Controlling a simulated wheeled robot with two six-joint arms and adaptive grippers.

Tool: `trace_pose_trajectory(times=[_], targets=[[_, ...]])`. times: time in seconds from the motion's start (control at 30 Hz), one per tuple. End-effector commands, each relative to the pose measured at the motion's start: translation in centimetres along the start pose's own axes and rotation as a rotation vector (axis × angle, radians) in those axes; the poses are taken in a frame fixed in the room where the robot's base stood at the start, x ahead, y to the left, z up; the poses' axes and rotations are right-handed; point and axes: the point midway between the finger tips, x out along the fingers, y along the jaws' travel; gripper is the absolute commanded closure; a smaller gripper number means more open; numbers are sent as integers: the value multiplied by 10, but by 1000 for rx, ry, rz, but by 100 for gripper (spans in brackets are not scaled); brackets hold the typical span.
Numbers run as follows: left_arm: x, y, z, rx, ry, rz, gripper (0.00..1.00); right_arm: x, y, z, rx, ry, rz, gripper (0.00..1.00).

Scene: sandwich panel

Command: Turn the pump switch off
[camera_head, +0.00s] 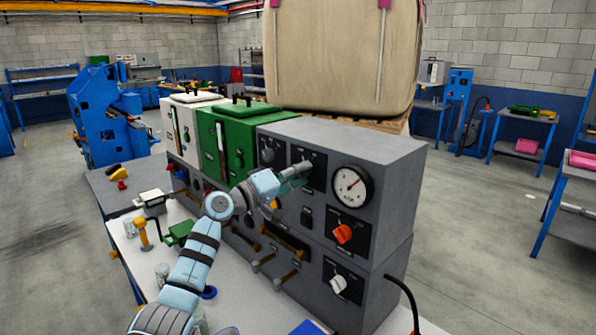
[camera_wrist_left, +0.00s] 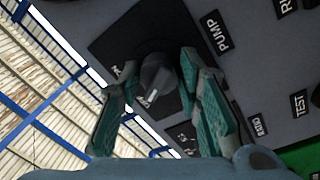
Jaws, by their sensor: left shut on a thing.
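The pump switch (camera_wrist_left: 153,78) is a dark rotary knob with a pale pointer mark on a black plate. The label PUMP stands beside it in the left wrist view. In the head view the plate (camera_head: 318,160) is on the upper front of the grey panel (camera_head: 395,165), and my gripper hides the knob. My left gripper (camera_head: 298,171) reaches the panel front there. In the left wrist view its two green-padded fingers (camera_wrist_left: 159,60) are on either side of the knob, shut on it. My right gripper is in neither view.
A round gauge (camera_head: 351,187), an orange knob (camera_head: 343,233) and a white knob (camera_head: 338,283) are on the panel to the right. Another dark knob (camera_head: 267,155) is to the left. A green box (camera_head: 238,150) adjoins the panel. Several small objects lie on the bench.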

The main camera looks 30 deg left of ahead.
Motion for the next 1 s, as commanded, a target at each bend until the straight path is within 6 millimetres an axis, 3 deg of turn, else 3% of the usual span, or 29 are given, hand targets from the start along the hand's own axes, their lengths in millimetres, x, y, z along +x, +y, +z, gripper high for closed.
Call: trace_pose_trajectory(times=[0.6,0.63,0.73,1.0], targets=[[0,1,-2,-45,8,2,96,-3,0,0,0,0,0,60],[0,1,-2,-45,8,2,64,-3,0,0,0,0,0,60],[0,1,-1,-45,7,1,48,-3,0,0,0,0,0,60],[0,0,0,-45,5,1,48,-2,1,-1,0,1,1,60]])
